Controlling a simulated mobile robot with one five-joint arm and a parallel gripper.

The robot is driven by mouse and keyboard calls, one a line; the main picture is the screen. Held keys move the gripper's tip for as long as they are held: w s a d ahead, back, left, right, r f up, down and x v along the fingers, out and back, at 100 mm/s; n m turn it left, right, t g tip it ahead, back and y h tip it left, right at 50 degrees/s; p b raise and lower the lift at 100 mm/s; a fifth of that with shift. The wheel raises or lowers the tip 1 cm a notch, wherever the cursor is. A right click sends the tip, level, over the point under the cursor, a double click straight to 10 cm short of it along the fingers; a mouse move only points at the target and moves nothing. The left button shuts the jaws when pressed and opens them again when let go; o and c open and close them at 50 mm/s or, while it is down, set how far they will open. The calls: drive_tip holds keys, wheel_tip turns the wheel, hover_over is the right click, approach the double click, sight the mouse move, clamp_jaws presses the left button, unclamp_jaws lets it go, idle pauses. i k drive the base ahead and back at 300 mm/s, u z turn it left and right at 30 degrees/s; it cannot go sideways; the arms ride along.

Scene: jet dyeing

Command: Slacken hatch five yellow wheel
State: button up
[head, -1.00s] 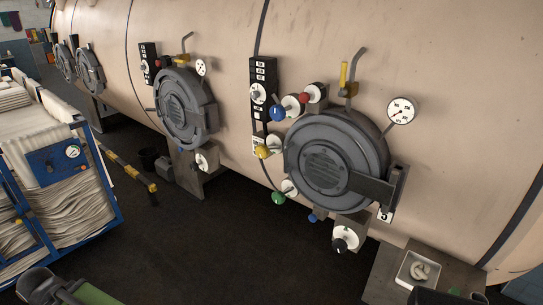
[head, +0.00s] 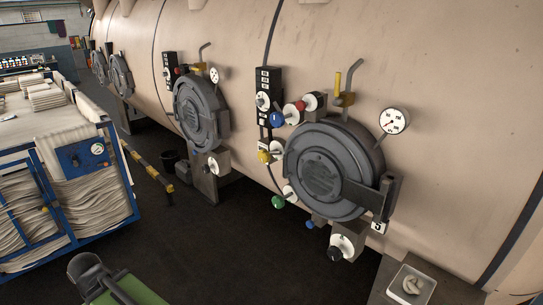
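The near round grey hatch (head: 320,172) is on the tan vessel wall, with a plate marked 5 (head: 378,227) at its lower right. A small yellow wheel (head: 264,156) sits at the hatch's left edge, in front of a white dial. A blue wheel (head: 277,120) and a red wheel (head: 300,106) are above it, a green wheel (head: 278,202) is below it, and a black wheel (head: 335,254) is at the lower right. My gripper is not in view, so nothing shows touching the yellow wheel.
Another hatch (head: 200,110) stands further left, with more beyond. A blue-framed trolley (head: 128,178) of folded cloth fills the left side. A white tray (head: 412,283) is at lower right.

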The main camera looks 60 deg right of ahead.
sight(264, 156)
drive_tip(key=i, duration=0.85)
drive_tip(key=u, duration=0.05)
